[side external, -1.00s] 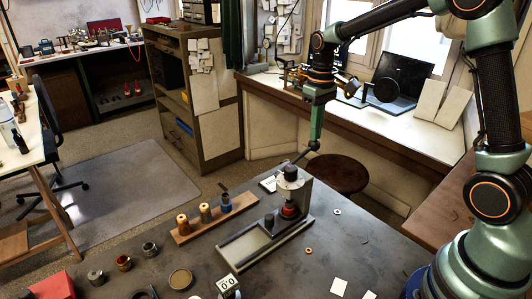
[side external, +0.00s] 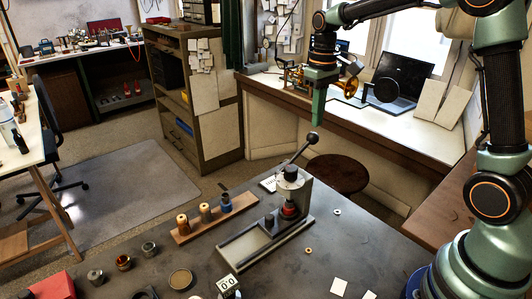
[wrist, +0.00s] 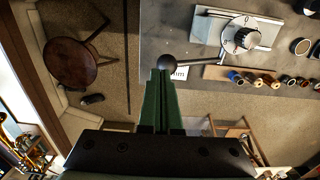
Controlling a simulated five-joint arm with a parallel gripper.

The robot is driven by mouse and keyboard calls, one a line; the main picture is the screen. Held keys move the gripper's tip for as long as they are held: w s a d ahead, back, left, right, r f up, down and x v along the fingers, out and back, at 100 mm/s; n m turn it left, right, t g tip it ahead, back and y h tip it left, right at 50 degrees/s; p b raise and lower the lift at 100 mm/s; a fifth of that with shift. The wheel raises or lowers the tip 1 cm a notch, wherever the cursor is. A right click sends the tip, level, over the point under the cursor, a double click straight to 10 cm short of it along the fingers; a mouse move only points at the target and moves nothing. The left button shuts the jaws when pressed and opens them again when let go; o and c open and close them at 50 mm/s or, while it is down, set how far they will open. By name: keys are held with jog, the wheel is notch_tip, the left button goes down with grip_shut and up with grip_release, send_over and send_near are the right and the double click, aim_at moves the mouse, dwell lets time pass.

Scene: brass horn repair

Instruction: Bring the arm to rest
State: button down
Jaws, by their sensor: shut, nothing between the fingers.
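My gripper (side external: 318,118) hangs above the dark ball knob (side external: 312,137) on the press lever (side external: 302,150). Its green fingers are shut with nothing between them, and a small gap shows between their tips and the knob. In the wrist view my gripper (wrist: 164,74) points toward the ball knob (wrist: 167,62), which shows just beyond the tips. The press (side external: 293,186) stands on the dark bench, its lever slanting up. A red piece (side external: 290,209) sits under the press head.
A wooden rack (side external: 196,226) with several spools lies left of the press. A round stool (side external: 338,174) stands behind the bench. The window desk (side external: 400,119) holds a laptop (side external: 402,76) and a brass horn (side external: 345,88). Rings and cups lie on the front bench.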

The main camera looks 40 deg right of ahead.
jog(key=s+a+r+t, duration=0.2)
jog(key=s+a, duration=0.1)
jog(key=s, duration=0.4)
jog(key=s+a+r+t, duration=0.2)
jog(key=s+a+t, duration=0.1)
jog(key=s, duration=0.4)
jog(key=shift+s+a+t, duration=0.25)
jog(key=shift+a+t, duration=0.05)
jog(key=shift+a, duration=0.35)
